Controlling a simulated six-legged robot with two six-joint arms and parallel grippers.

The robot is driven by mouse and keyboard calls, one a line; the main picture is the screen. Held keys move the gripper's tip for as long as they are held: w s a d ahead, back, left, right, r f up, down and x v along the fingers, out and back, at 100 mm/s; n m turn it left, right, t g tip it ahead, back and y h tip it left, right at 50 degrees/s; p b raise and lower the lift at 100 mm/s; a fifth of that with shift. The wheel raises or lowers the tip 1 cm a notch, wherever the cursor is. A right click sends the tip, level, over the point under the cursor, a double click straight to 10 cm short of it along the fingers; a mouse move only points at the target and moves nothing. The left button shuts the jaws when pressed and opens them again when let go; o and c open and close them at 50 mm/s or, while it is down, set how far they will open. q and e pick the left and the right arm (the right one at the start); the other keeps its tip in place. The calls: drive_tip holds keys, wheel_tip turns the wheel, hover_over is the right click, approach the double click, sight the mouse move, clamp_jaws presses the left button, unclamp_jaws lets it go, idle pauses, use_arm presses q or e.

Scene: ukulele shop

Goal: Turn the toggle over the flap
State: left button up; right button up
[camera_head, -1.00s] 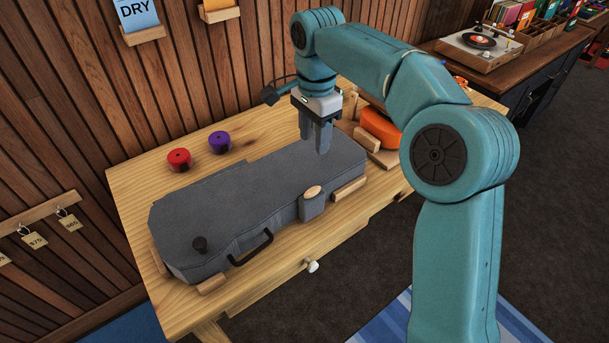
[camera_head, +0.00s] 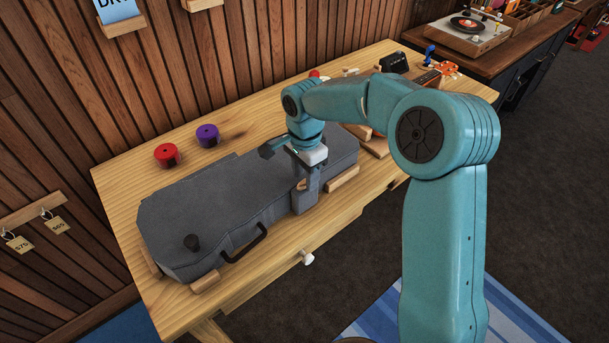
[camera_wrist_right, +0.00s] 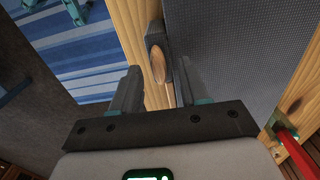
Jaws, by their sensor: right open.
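The grey ukulele case (camera_head: 205,205) lies on the wooden table with its handle on the near side. A grey flap (camera_head: 304,204) hangs over the case's near edge. The oval wooden toggle (camera_wrist_right: 158,64) sits on the flap, its long side running along the fingers in the wrist view. In the head view my gripper mostly covers the toggle. My right gripper (camera_wrist_right: 155,88) is open, pointing down at the flap, with the toggle between and slightly beyond its fingertips. Contact cannot be told. My left gripper is not in view.
Wooden blocks (camera_head: 342,179) edge the case. A drawer knob (camera_head: 307,258) sticks out in front.

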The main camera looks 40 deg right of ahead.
drive_tip(key=shift+f, duration=0.4)
drive_tip(key=shift+s, duration=0.2)
drive_tip(key=shift+w+f, duration=0.1)
drive_tip(key=shift+w, duration=0.05)
drive_tip(key=shift+c, duration=0.3)
drive_tip(key=c, duration=0.6)
clamp_jaws()
